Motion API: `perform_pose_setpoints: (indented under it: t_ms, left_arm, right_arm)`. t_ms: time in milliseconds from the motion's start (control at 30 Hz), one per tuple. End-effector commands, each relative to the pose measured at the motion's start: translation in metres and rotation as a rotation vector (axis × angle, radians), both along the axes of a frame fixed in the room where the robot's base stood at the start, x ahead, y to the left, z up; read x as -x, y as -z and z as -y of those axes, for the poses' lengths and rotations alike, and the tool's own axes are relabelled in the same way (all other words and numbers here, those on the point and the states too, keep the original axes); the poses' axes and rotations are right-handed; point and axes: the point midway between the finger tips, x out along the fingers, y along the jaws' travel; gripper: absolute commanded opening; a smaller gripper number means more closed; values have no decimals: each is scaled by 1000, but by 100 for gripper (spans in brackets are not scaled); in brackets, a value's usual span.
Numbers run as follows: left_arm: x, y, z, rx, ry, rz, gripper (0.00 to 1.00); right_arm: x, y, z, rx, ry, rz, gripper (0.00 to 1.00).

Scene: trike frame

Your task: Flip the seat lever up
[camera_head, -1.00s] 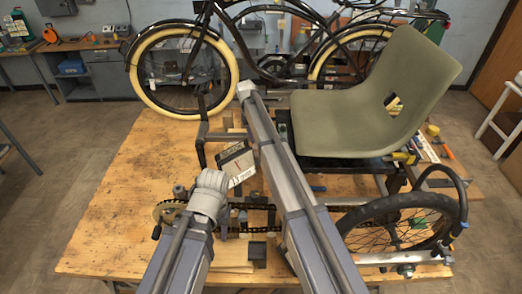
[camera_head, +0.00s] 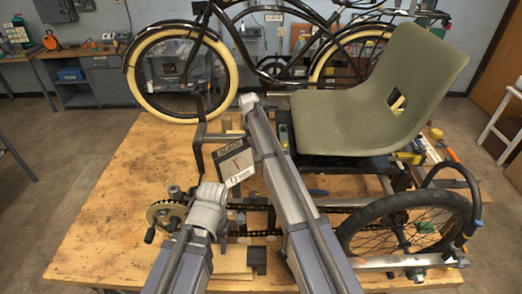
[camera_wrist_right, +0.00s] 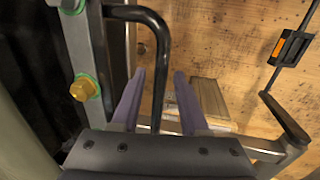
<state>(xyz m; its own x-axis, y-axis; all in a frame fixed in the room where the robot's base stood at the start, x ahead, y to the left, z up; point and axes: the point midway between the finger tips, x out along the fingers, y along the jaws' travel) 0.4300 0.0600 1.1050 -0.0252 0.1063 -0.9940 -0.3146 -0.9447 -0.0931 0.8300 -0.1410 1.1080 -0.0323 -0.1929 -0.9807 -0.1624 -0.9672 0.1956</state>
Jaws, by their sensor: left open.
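In the right wrist view, a black bent rod (camera_wrist_right: 161,60), which looks like the seat lever, comes from the left and bends down between the fingers of my right gripper (camera_wrist_right: 158,80). The fingers are apart, one on each side of the rod, and I see a gap on both sides. In the head view the olive seat (camera_head: 385,115) is at the right; I cannot make out the rod or the right gripper there. My left arm (camera_head: 208,208) reaches in near the chain; its fingers are hard to make out.
A grey bar with a brass bolt (camera_wrist_right: 84,89) stands left of the fingers. A pedal (camera_wrist_right: 290,47) and crank are at the right. The chain, rear wheel (camera_head: 410,225) and labelled black-and-white piece (camera_head: 236,165) crowd the wooden table (camera_head: 105,215). The table's left side is clear.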

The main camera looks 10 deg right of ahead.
Motion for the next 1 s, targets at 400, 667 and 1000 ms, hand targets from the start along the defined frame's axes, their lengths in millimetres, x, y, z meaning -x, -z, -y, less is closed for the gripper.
perform_pose_setpoints:
  t_ms: [400,667,1000]
  left_arm:
    - [0,0,0,0,0,0,50]
    - [0,0,0,0,0,0,50]
    - [0,0,0,0,0,0,50]
  right_arm:
    - [0,0,0,0,0,0,0]
    - [0,0,0,0,0,0,0]
    - [0,0,0,0,0,0,0]
